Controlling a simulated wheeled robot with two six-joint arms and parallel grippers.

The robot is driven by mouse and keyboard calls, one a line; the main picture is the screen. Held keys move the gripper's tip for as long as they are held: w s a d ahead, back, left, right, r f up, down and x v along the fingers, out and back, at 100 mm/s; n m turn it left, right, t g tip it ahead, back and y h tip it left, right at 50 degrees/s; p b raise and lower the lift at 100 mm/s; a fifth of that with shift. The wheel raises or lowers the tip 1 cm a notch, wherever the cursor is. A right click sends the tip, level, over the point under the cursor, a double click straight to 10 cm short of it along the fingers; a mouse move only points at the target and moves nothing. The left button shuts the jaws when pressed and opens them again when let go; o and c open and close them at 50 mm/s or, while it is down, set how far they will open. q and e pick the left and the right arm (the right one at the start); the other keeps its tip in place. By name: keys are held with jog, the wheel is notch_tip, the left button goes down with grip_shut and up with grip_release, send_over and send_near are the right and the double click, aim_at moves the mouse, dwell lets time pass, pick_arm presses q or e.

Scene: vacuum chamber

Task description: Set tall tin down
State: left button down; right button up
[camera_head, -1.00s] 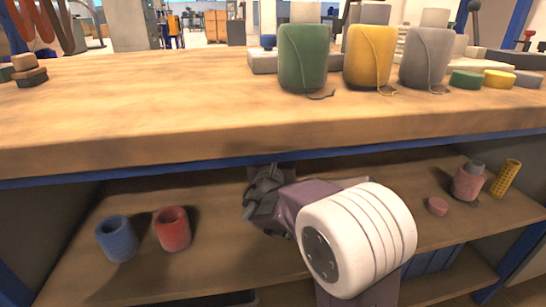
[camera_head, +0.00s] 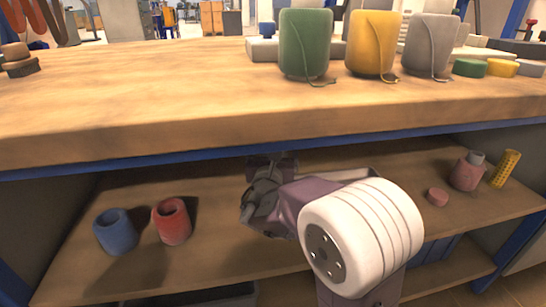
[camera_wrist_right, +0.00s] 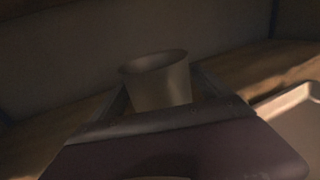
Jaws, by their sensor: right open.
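A tin (camera_wrist_right: 160,82) with an open top, dim and greyish, stands in the right wrist view between the fingers of my right gripper (camera_wrist_right: 162,92). The fingers are apart, one on each side of it; whether either touches it is too dark to tell. In the head view my right gripper (camera_head: 270,168) reaches over the lower shelf (camera_head: 230,240), just under the front edge of the workbench. The tin cannot be made out there. My left gripper is not in view.
A blue pot (camera_head: 115,232) and a red pot (camera_head: 172,222) stand left on the shelf. A pink jar (camera_head: 467,172), pink disc (camera_head: 437,197) and yellow perforated cylinder (camera_head: 505,168) are right. The workbench (camera_head: 200,95) overhangs the shelf; green, yellow and grey canisters stand on it.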

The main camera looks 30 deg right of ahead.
jog(key=v, duration=1)
jog(key=shift+s+b, duration=0.25)
jog(key=shift+b, duration=0.2)
jog(key=shift+a, duration=0.1)
